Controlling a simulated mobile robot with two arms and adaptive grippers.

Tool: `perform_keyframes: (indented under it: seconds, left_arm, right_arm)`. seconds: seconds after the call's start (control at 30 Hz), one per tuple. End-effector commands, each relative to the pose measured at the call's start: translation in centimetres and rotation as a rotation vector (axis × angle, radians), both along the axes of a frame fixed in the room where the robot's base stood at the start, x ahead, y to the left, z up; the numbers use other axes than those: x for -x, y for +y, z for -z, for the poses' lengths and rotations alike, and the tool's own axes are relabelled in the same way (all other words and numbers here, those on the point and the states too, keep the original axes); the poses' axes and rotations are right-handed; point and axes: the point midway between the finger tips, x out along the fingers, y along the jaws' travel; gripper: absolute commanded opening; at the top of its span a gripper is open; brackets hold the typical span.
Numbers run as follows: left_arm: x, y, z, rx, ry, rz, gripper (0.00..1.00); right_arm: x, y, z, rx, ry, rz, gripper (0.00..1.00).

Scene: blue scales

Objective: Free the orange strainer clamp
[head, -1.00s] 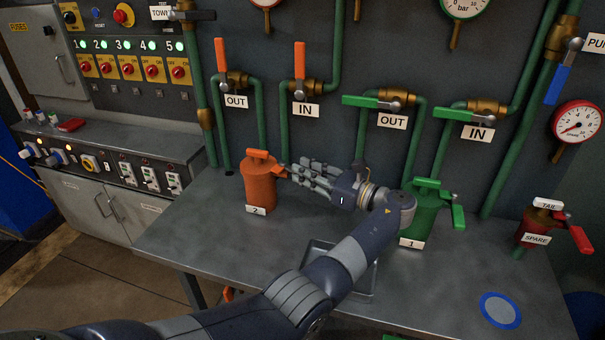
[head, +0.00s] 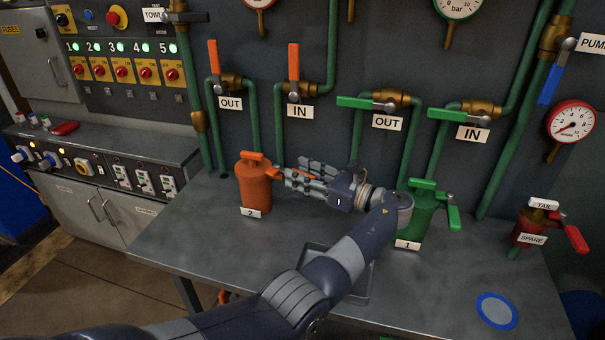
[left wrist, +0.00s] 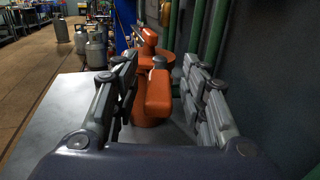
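The orange strainer (head: 254,188), labelled 2, stands upright on the grey bench at the left. On its top is an orange handle (head: 251,155), and an orange clamp lever (left wrist: 158,90) sticks out from its right side. My left gripper (head: 287,176) is just right of the strainer, its fingers pointing at it. In the left wrist view the fingers (left wrist: 160,118) are spread, with the clamp lever between them; I see no contact. The green strainer (head: 421,212), labelled 1, stands behind my left wrist, partly hidden. My right gripper is not in view.
Orange-handled valves (head: 293,62) and green-handled valves (head: 368,103) sit on pipes behind the bench. A shallow grey tray (head: 358,298) lies partly under my left arm. A red spare strainer (head: 531,228) and a blue ring (head: 497,311) are at the right.

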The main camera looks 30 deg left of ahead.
Motion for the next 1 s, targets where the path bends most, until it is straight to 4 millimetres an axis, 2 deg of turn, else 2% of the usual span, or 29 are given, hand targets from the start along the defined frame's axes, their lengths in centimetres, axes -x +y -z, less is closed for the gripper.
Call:
perform_keyframes:
  seconds: [0.4, 0.6, 0.83, 1.0]
  left_arm:
    - [0.6, -6.2, -0.1, 0.0, -0.001, 0.004, 0.4]
    - [0.8, -7.3, -0.1, 0.0, -0.002, 0.003, 0.4]
    - [0.8, -7.3, -0.1, 0.0, -0.002, 0.003, 0.4]
    - [0.8, -7.3, 0.0, 0.0, -0.001, 0.003, 0.01]
  right_arm:
    - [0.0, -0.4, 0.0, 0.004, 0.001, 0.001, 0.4]
    - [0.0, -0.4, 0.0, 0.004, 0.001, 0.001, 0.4]
    - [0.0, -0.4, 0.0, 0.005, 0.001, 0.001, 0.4]
    - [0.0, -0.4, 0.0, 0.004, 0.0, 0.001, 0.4]
